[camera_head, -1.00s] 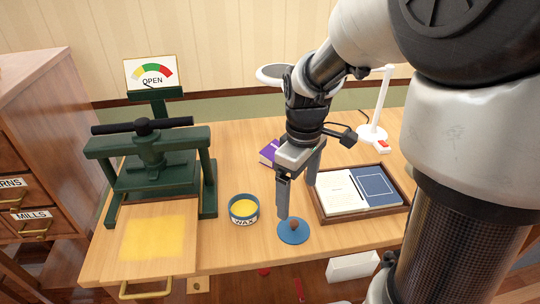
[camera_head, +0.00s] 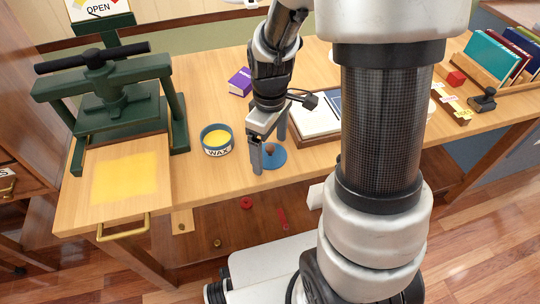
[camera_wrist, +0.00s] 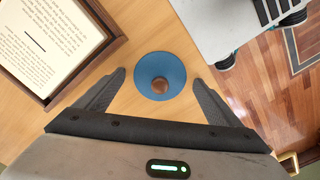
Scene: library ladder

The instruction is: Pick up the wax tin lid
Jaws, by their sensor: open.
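The wax tin lid is a blue disc (camera_head: 276,160) with a brown round knob, lying flat on the table near its front edge. In the wrist view the lid (camera_wrist: 150,76) lies just beyond and between my fingertips. My gripper (camera_wrist: 160,78) is open and empty, its two dark fingers spread on either side of the lid. In the head view my gripper (camera_head: 269,158) is above the lid, and one finger partly covers it. The wax tin (camera_head: 217,140), dark teal with yellow wax and a WAX label, stands open to the left of the lid.
A green press (camera_head: 112,100) stands at the left with a yellow-patched board. A wooden tray with an open book (camera_wrist: 45,45) lies close beside the lid. The table's front edge is close to the lid.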

